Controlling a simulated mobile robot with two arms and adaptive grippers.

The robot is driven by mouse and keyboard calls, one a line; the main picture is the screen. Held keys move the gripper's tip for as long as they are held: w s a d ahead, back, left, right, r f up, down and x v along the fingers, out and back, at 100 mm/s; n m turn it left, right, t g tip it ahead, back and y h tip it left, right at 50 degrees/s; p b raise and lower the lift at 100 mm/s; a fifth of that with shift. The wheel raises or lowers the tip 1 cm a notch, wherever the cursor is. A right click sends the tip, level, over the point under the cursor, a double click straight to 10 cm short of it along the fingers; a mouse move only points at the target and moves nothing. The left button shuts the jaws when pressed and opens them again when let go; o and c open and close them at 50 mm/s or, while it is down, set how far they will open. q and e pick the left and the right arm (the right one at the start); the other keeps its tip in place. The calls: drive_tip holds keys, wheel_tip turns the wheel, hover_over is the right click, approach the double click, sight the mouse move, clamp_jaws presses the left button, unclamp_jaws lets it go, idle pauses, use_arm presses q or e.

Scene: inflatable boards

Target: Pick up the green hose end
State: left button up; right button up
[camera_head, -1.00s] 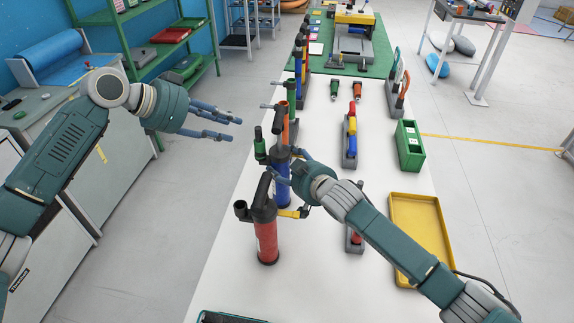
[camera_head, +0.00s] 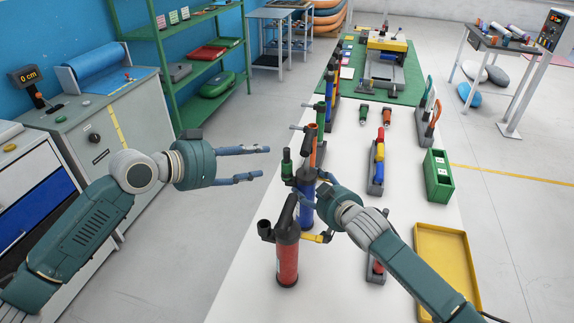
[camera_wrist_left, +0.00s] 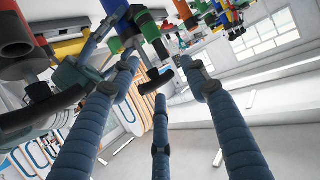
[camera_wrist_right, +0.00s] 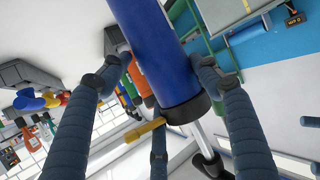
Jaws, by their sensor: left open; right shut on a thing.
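The green hose end (camera_head: 287,163) stands upright beside the blue pump (camera_head: 307,208), on its left in the head view. My left gripper (camera_head: 265,164) is open and empty, left of the green hose end and apart from it.
A red pump (camera_head: 287,258) stands in front on the white table (camera_head: 345,230). More pumps and a green mat (camera_head: 345,85) lie behind. A green box (camera_head: 438,177) and a yellow tray (camera_head: 447,262) are at the right. Grey cabinets (camera_head: 100,130) stand left of my left arm.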

sight(285, 158)
use_arm(q)
drive_tip(key=shift+s+f+x, duration=0.1)
drive_tip(key=shift+f+x, duration=0.05)
drive_tip(key=shift+x, duration=1.65)
drive_tip(key=shift+s+f+x, duration=0.1)
drive_tip(key=shift+x, duration=1.75)
drive_tip(key=shift+f+x, duration=0.15)
drive_tip(key=shift+x, duration=1.65)
drive_tip(key=shift+a, duration=0.1)
drive_tip(key=shift+c, duration=0.5)
drive_tip(key=c, duration=0.9)
drive_tip(key=shift+r, duration=0.1)
